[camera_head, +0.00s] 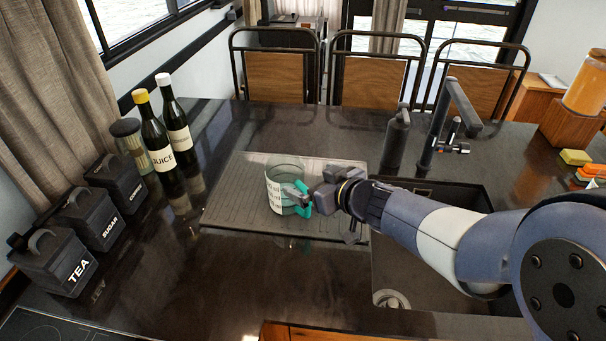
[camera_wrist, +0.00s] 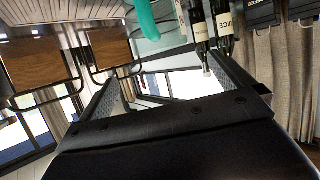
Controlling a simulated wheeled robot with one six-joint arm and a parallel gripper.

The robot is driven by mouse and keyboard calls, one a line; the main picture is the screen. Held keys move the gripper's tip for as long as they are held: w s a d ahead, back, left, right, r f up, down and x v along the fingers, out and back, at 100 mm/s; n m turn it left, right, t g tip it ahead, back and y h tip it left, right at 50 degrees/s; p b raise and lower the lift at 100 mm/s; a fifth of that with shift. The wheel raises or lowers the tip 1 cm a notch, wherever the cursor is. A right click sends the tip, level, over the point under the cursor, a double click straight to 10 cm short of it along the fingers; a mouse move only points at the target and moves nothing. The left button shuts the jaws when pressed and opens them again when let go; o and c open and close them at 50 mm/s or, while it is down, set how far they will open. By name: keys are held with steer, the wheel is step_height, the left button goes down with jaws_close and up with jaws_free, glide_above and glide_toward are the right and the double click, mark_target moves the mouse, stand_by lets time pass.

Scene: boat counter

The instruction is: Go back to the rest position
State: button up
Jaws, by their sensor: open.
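A clear glass measuring cup (camera_head: 283,176) with white print and a teal handle (camera_head: 303,207) stands upright on the drainboard (camera_head: 235,187). My gripper (camera_head: 306,194) is at the handle side of the cup, overlapping the handle in the head view. In the wrist view my gripper (camera_wrist: 170,88) is open, with no object visible between its fingers. The teal handle (camera_wrist: 147,18) shows at the top of that view, close to the fingers. I cannot tell whether they touch.
A juice bottle (camera_head: 156,140) and a second dark bottle (camera_head: 177,130) stand back left, near a jar (camera_head: 130,145). Tea (camera_head: 58,262), sugar (camera_head: 98,220) and coffee canisters (camera_head: 122,180) line the left. A tap (camera_head: 437,125) and soap dispenser (camera_head: 396,142) stand by the sink (camera_head: 430,190).

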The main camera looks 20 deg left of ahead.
steer(key=shift+s+d+r, duration=0.25)
steer(key=shift+s+d, duration=0.1)
steer(key=shift+d, duration=0.2)
glide_above(289, 167)
steer(key=s+d, duration=0.3)
steer(key=s, duration=0.2)
steer(key=shift+w+a+f, duration=0.1)
steer(key=shift+a+f, duration=0.05)
steer(key=shift+f, duration=1.05)
